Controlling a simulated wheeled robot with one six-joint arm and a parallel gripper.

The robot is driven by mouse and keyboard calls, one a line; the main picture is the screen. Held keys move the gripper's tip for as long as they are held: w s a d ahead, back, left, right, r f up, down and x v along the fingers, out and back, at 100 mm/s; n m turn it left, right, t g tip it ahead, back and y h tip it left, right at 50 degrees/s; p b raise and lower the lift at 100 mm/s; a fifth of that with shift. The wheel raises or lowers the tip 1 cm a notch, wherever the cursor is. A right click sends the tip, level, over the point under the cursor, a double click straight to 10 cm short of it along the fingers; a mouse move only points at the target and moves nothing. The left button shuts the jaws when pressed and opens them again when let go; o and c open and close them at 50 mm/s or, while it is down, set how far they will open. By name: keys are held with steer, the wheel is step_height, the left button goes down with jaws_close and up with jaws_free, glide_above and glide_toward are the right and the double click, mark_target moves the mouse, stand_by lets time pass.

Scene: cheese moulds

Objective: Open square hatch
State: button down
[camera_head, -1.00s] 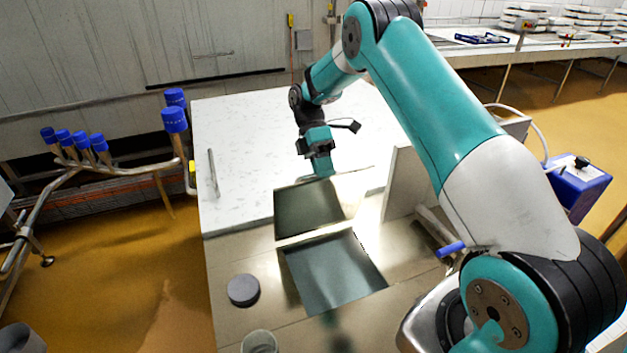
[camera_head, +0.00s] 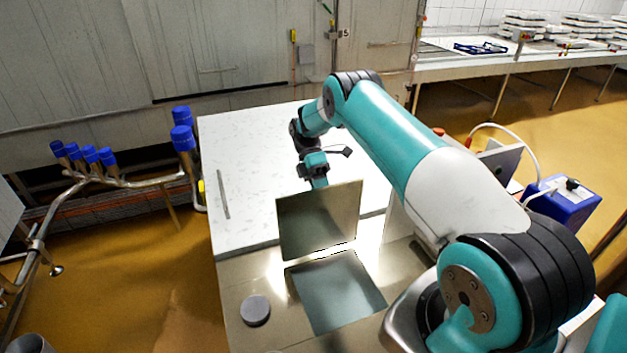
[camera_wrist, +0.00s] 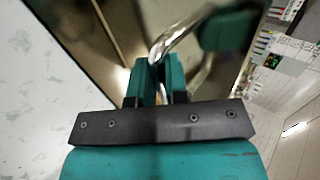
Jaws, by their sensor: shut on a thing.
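The square hatch lid (camera_head: 318,222) stands raised at the back edge of the square opening (camera_head: 336,291) in the metal worktop. Its grey face is toward the body camera. My gripper (camera_head: 319,184) is behind the lid's top edge, so the lid partly hides it. In the wrist view my gripper (camera_wrist: 160,78) is shut on a curved shiny metal handle (camera_wrist: 178,36). The lid's brownish outer face (camera_wrist: 128,22) lies beyond the fingers. The exact contact between fingers and handle is partly hidden.
A white speckled table surface (camera_head: 245,165) lies behind and left of the hatch. Pipes with blue caps (camera_head: 182,138) stand at the left. A blue box (camera_head: 568,204) is at the right.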

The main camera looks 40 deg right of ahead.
steer(key=shift+d+f+p, duration=0.1)
steer(key=shift+f+p, duration=0.05)
steer(key=shift+p, duration=0.3)
steer(key=c, duration=1.1)
jaws_free()
steer(key=shift+r, duration=0.45)
step_height(320, 180, up, 19)
steer(key=shift+r+b, duration=0.15)
steer(key=shift+b, duration=1.05)
